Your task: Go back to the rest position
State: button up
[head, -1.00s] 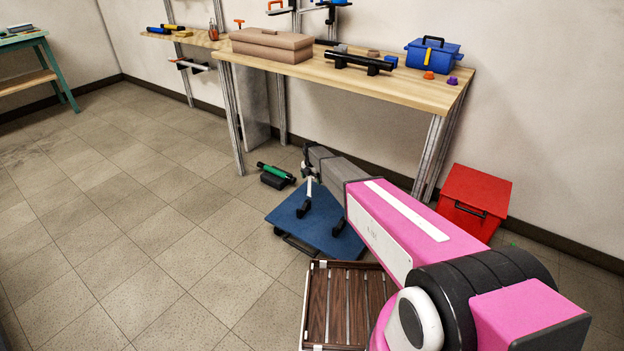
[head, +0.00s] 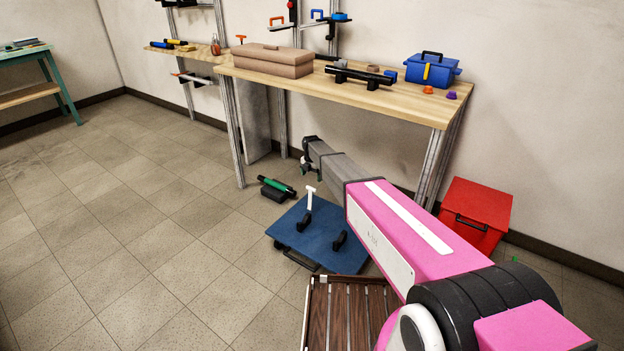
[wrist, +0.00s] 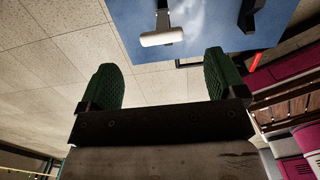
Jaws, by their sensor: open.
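My gripper (head: 307,168) hangs above and beyond a blue platform (head: 290,225) on the floor. It shows in the wrist view (wrist: 160,82) with its two dark green fingers spread and nothing between them. A white T-shaped handle (head: 310,199) stands upright from a black clamp on the platform. The handle also shows beyond the fingers in the wrist view (wrist: 162,38), apart from them. The tips are small and partly hidden in the head view.
A workbench (head: 400,104) stands behind the arm with a brown case (head: 272,62) and a blue toolbox (head: 432,70). A green-and-black tool (head: 277,188) lies on the floor. A slatted wooden crate (head: 345,310) and a red box (head: 475,215) are near. Open floor lies left.

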dwell(0.4)
jog(key=s+d+r+m, duration=0.4)
jog(key=s+d+m, duration=0.5)
jog(key=s, duration=0.4)
jog(key=s+d+r+m, duration=0.4)
jog(key=s+d+m, duration=0.6)
jog(key=s, duration=0.4)
jog(key=s+d+r+m, duration=0.4)
jog(key=s+d+m, duration=0.6)
jog(key=s, duration=0.4)
jog(key=shift+m, duration=0.5)
